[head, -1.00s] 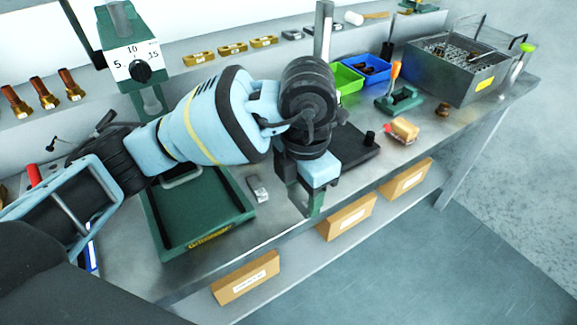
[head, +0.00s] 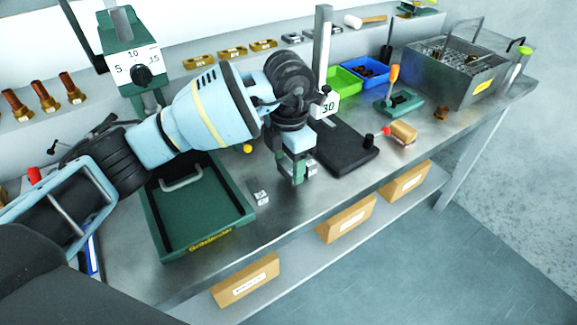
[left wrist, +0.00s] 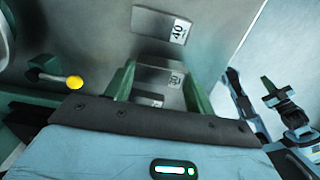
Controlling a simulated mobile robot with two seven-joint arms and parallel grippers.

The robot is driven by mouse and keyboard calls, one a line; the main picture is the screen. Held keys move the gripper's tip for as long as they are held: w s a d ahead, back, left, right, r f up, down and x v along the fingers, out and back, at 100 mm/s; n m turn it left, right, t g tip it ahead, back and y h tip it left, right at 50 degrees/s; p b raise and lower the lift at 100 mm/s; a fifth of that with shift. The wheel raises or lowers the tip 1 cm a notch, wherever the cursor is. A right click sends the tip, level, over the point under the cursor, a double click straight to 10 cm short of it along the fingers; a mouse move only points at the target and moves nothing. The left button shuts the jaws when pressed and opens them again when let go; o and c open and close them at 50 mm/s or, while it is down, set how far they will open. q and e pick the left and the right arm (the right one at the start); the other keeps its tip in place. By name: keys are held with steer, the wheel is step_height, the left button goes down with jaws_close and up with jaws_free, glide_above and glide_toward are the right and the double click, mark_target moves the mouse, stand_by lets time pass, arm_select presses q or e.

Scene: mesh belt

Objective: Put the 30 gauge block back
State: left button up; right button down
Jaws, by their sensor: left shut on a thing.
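My left gripper (head: 298,175) points down above the bench, in front of the black stand. In the left wrist view its green fingers (left wrist: 160,88) are shut on a grey metal gauge block (left wrist: 155,78). That block's printed number is too small to read surely. In the head view only a bit of the held block (head: 312,167) shows beside the fingers. A second grey block (head: 258,191), marked 40 in the left wrist view (left wrist: 160,24), lies on the bench to the left. What seems to be my right gripper (left wrist: 272,92) shows small at the right of the left wrist view.
The black stand (head: 345,153) has a steel post and a tag reading 30 (head: 327,105). A green tray (head: 213,239) lies left.

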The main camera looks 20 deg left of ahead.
mark_target(288, 166)
arm_select(q)
steer(key=shift+f, duration=0.8)
arm_select(e)
steer(key=shift+r, duration=0.1)
arm_select(q)
steer(key=shift+f, duration=0.15)
steer(key=o, duration=1.2)
steer(key=shift+o, duration=0.6)
arm_select(e)
steer(key=shift+w, duration=0.25)
arm_select(q)
steer(key=shift+r, duration=0.2)
step_height(288, 166, up, 12)
arm_select(e)
steer(key=shift+s, duration=0.25)
